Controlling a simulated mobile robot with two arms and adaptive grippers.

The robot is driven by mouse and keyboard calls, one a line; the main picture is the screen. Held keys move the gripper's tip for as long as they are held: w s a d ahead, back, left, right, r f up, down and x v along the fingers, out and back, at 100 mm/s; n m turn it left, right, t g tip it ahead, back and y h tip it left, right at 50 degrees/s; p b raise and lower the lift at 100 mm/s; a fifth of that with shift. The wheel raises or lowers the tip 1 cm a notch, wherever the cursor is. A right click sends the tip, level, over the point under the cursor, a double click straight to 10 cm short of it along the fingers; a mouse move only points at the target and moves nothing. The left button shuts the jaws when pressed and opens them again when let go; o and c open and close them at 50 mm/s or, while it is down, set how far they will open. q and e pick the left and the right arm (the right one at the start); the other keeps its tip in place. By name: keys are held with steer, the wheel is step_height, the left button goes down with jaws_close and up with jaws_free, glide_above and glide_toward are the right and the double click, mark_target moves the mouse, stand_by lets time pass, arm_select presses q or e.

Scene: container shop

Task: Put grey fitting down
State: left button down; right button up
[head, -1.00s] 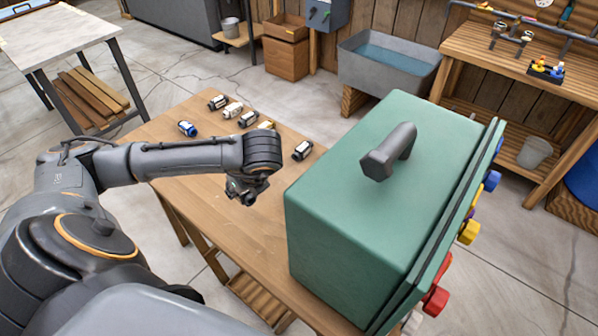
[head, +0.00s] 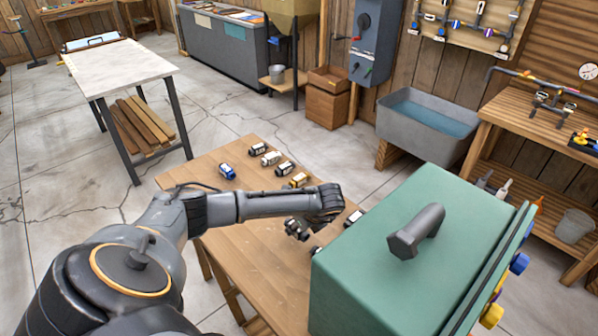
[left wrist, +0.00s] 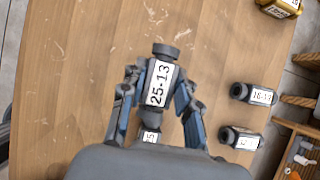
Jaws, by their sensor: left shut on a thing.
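My left gripper (left wrist: 160,95) is shut on a grey fitting (left wrist: 159,82) with a white label reading 25-13. The fitting's round grey end sticks out beyond the fingers, over the wooden table (left wrist: 70,60). In the head view my left gripper (head: 297,229) hangs low over the table (head: 240,247), left of the green case. The fitting is too small to make out there. I cannot tell whether it touches the tabletop. My right gripper is not in view.
Dark labelled fittings (left wrist: 252,94) lie right of the gripper, and a brass one (head: 298,180) lies beyond it. A blue fitting (head: 227,172) lies near the table's far left. The green case (head: 375,245) stands at right. Bare tabletop lies left of the gripper.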

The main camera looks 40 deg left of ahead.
mark_target(299, 233)
arm_select(q)
steer(key=shift+w+a+f, duration=0.2)
steer(key=shift+w+f, duration=0.6)
steer(key=shift+f, duration=0.2)
step_height(299, 233, down, 2)
steer(key=shift+p, duration=0.65)
steer(key=shift+f, duration=0.55)
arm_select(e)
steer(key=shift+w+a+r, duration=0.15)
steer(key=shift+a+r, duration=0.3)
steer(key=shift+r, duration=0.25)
arm_select(q)
steer(key=c, duration=1.4)
jaws_free()
steer(key=shift+f, duration=0.1)
steer(key=o, duration=0.4)
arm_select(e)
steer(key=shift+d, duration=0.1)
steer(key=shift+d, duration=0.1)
